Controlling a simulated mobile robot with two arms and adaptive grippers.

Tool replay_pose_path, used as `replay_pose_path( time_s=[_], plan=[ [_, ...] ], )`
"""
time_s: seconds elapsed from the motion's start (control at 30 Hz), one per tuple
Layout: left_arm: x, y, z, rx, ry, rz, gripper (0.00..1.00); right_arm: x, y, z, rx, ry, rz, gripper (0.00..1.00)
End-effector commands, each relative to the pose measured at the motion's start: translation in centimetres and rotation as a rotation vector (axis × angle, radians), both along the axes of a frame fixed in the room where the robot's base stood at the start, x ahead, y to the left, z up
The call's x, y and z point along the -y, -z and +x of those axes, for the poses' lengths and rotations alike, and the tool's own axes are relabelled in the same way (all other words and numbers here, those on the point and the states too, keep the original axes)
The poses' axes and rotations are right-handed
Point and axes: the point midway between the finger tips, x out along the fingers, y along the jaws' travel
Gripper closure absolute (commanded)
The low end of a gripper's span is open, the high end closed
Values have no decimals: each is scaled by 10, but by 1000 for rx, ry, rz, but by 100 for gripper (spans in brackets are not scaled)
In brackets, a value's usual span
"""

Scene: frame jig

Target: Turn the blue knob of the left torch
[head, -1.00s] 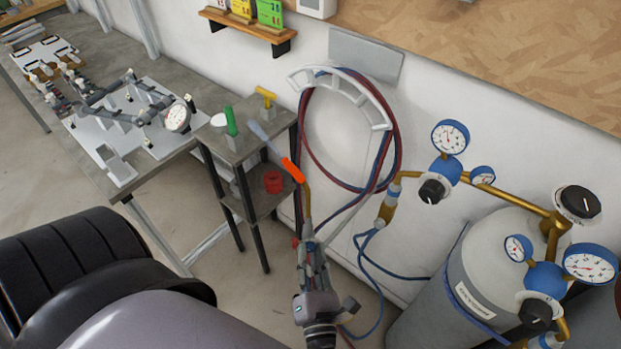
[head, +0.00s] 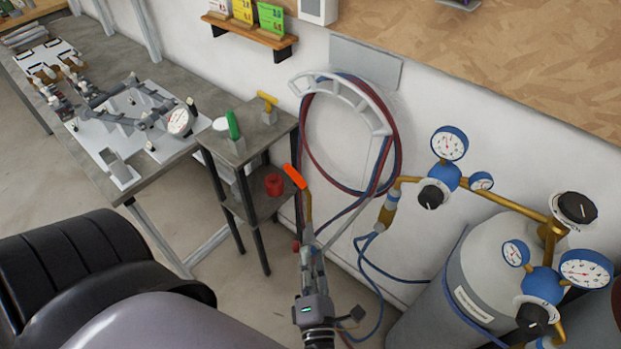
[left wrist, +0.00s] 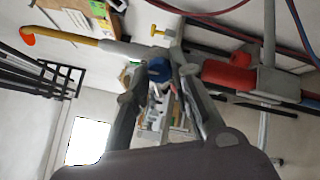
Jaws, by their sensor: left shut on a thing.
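The torch has a brass tube (head: 308,207) with a bright orange tip (head: 294,176), pointing up and left in the head view. In the left wrist view its brass tube (left wrist: 70,38) runs left from a grey body (left wrist: 128,48). The blue knob (left wrist: 158,69) sits between the fingertips of my left gripper (left wrist: 160,76), which is shut on it. In the head view my left gripper (head: 309,254) is at the torch's lower end and hides the blue knob. A red part (left wrist: 228,76) is right of the fingers. My right gripper is not in view.
A small shelf stand (head: 262,150) with a red object (head: 274,184) stands behind the torch. Red and blue hoses hang on a wall rack (head: 345,95). A grey gas cylinder (head: 470,270) with gauges stands to the right. A workbench (head: 165,165) is at the left.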

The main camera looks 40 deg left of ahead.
Motion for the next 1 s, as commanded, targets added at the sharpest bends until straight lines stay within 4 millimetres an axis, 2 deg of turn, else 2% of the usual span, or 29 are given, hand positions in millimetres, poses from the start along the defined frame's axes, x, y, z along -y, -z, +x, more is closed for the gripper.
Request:
replay_pose_path(
  time_s=[0.3,0.33,0.63,1.0],
  plan=[
    [0,0,0,0,-1,1,100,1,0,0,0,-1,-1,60],
    [0,0,0,0,-1,1,78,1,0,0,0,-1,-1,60],
    [0,0,0,-1,0,1,58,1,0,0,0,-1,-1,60],
    [0,1,0,18,0,-22,58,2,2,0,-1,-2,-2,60]
  ],
)
